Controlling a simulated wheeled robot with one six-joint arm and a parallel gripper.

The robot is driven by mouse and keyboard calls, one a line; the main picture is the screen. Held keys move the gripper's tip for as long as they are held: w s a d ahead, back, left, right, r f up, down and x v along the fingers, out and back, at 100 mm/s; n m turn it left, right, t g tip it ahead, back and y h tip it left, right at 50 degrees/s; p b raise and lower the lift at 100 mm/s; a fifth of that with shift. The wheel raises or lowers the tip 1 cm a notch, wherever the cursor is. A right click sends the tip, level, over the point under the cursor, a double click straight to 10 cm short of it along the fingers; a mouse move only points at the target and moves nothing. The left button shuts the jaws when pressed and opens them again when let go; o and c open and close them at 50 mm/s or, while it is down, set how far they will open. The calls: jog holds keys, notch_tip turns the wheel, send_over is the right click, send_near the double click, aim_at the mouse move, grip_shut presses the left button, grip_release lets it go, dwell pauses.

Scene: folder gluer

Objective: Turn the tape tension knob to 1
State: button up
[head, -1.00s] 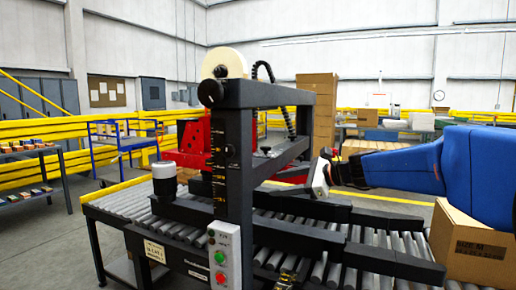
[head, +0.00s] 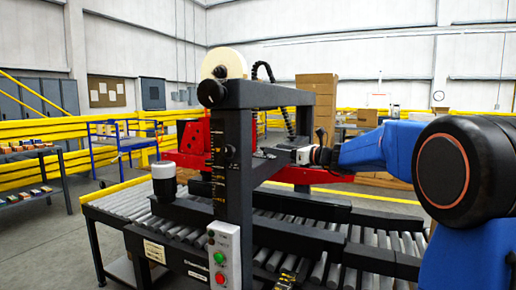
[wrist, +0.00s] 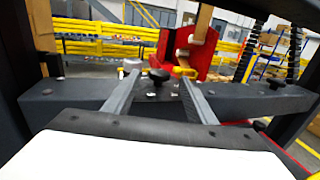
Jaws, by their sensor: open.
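A small dark knob (wrist: 158,76) stands on the dark crossbar (wrist: 70,95) of the machine, seen in the wrist view. Small pale marks lie near it on the bar, too small to read. My gripper (wrist: 158,80) is open, with one grey finger on each side of the knob in that picture; I cannot tell whether the fingers touch it. In the head view my gripper (head: 278,152) points left at the machine frame (head: 236,190). A larger black knob (head: 211,93) sits by the tape roll (head: 226,62) at the top. No knob's setting is readable.
The roller conveyor (head: 120,210) runs under the machine. A control box (head: 224,255) with green and red buttons hangs on the near post. Red parts (wrist: 190,48) stand beyond the crossbar, with coiled cables (wrist: 294,50) at the right.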

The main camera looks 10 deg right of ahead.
jog(key=x, duration=1)
jog(key=c, duration=1)
jog(key=shift+n+g+y, duration=0.3)
jog(key=n+g+y, duration=0.2)
jog(key=g, duration=0.1)
jog(key=s+n+g+y, duration=0.1)
jog(key=shift+a+f+n+y, duration=0.1)
jog(key=shift+a+n+y, duration=0.2)
jog(key=shift+a, duration=0.1)
jog(key=shift+s+a+n+g+y, duration=0.1)
jog(key=shift+s+n+g+y, duration=0.25)
jog(key=shift+n+g, duration=0.7)
jog(key=shift+s+a+n+g+y, duration=0.15)
jog(key=shift+n+g+y, duration=0.35)
jog(key=shift+g, duration=1)
jog(key=shift+s+a+n+g+y, duration=0.1)
jog(key=shift+s+n+g+y, duration=0.25)
jog(key=shift+n+g, duration=0.7)
jog(key=shift+g, duration=0.3)
